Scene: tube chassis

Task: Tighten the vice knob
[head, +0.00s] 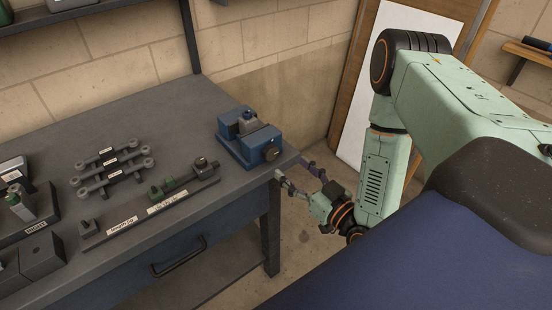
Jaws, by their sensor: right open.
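A blue vice (236,152) stands at the right end of the grey workbench. Its round dark knob (271,154) faces the bench's right front corner. A small grey and blue part (246,122) sits between the vice's jaws. My right gripper (291,170) is open and empty, just off the bench corner, with its fingers pointing towards the vice. It appears apart from the knob. My left gripper is not in view.
The workbench (155,110) carries a rack of small bars (110,165) and a labelled strip with green and grey parts (160,205). Blocks stand at the far left. A drawer handle (180,257) juts from the front. A white board (395,40) leans against the wall.

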